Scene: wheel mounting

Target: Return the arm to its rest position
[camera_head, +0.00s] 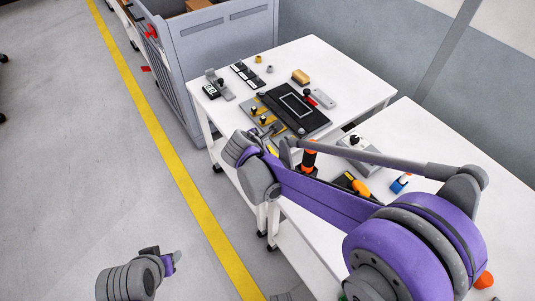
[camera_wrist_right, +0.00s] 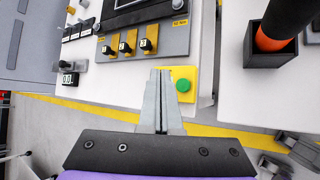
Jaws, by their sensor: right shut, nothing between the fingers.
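My right arm (camera_head: 330,200), purple and grey, reaches from the lower right of the head view over the near white table. My right gripper (camera_wrist_right: 160,74) is clear in the right wrist view. Its two grey fingers are pressed together with nothing between them, and they point toward the table edge beside a green button on a yellow base (camera_wrist_right: 183,86). I cannot tell whether they touch the button base. In the head view the fingertips are hard to make out behind the arm.
The far white table (camera_head: 350,77) holds a black panel fixture (camera_head: 296,107) and small parts. An orange-and-black handled tool (camera_wrist_right: 272,38) stands in a black holder (camera_wrist_right: 262,62) near the gripper. A grey cart (camera_head: 215,50) stands behind.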

